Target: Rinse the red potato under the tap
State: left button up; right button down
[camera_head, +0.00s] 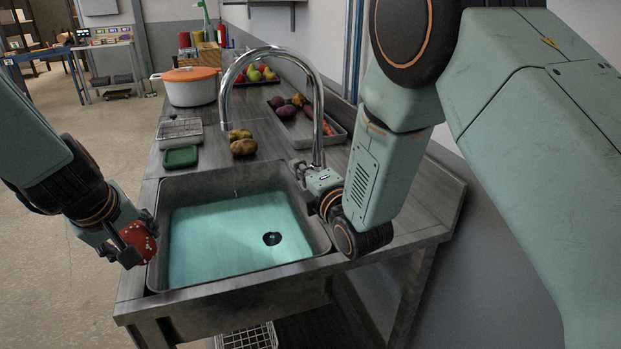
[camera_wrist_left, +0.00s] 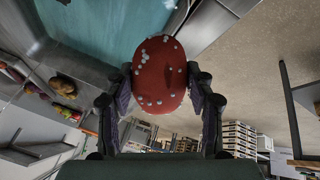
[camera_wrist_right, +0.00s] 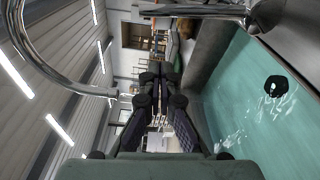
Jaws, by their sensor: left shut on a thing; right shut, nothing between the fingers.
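The red potato (camera_head: 138,238) is dotted with white drops or bubbles. My left gripper (camera_head: 130,243) is shut on it at the sink's left rim. In the left wrist view, the potato (camera_wrist_left: 158,75) sits between both fingers. My right gripper (camera_head: 310,175) is shut and empty beside the tap's base, partly hidden by my arm. In the right wrist view, its fingertips (camera_wrist_right: 158,75) are together, and white splashes show in the basin.
A white pot with an orange lid (camera_head: 191,86) stands further back. A tray (camera_head: 335,136) of vegetables is behind the tap.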

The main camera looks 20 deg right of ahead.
aim_at(322, 158)
pick_arm(q)
jog(key=shift+r, duration=0.1)
jog(key=shift+w+d, duration=0.15)
jog(key=shift+d, duration=0.25)
jog(key=shift+a+r, duration=0.1)
jog(key=shift+a, duration=0.25)
jog(key=shift+d, duration=0.25)
pick_arm(e)
jog(key=d, duration=0.3)
jog(key=d+r, duration=0.1)
jog(key=d, duration=0.1)
jog(key=shift+w+d, duration=0.1)
jog(key=shift+w, duration=0.2)
pick_arm(q)
jog(key=shift+d+r, duration=0.1)
jog(key=shift+d, duration=0.25)
pick_arm(e)
jog(key=shift+d+f, duration=0.1)
jog(key=shift+d, duration=0.25)
pick_arm(q)
jog(key=shift+a, duration=0.1)
pick_arm(e)
jog(key=shift+a, duration=0.1)
pick_arm(q)
jog(key=shift+a, duration=0.1)
pick_arm(e)
jog(key=shift+a, duration=0.1)
